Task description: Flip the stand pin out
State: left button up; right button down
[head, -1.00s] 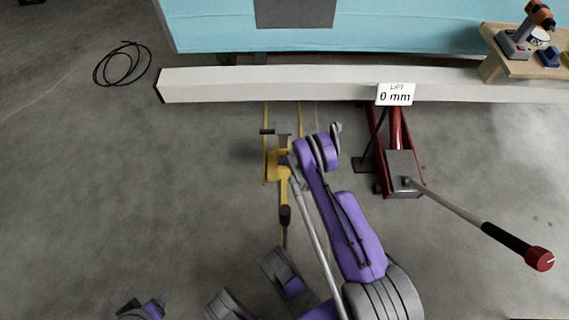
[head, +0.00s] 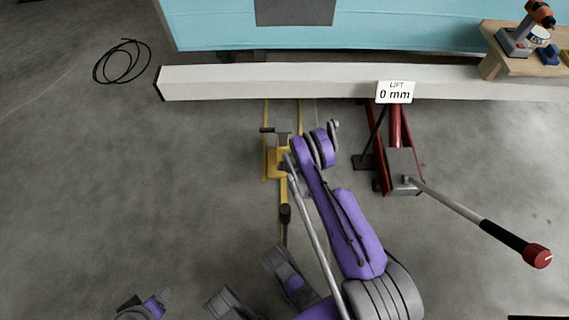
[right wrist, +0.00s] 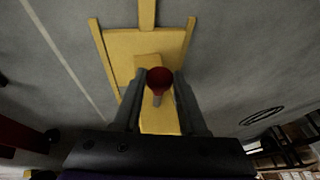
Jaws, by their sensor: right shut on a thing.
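The yellow stand (head: 270,163) is on the concrete floor in front of the white beam, left of the red jack. In the right wrist view its yellow frame (right wrist: 119,45) fills the upper middle. A red knob (right wrist: 158,80), which looks like the pin's end, sits between the fingers of my right gripper (right wrist: 160,95). That gripper is shut on it. In the head view my right arm hides the knob and part of the stand. My left gripper (head: 150,306) is at the bottom left edge, far from the stand; its jaws are unclear.
A red floor jack (head: 402,170) with a long handle stands right of my right arm. A black cable coil (head: 122,62) lies at far left.

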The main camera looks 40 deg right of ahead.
jog(key=shift+c, duration=2.3)
grip_release()
jog(key=p+v, duration=0.2)
jog(key=v, duration=0.9)
jog(key=shift+p, duration=0.35)
jog(key=shift+a, duration=0.1)
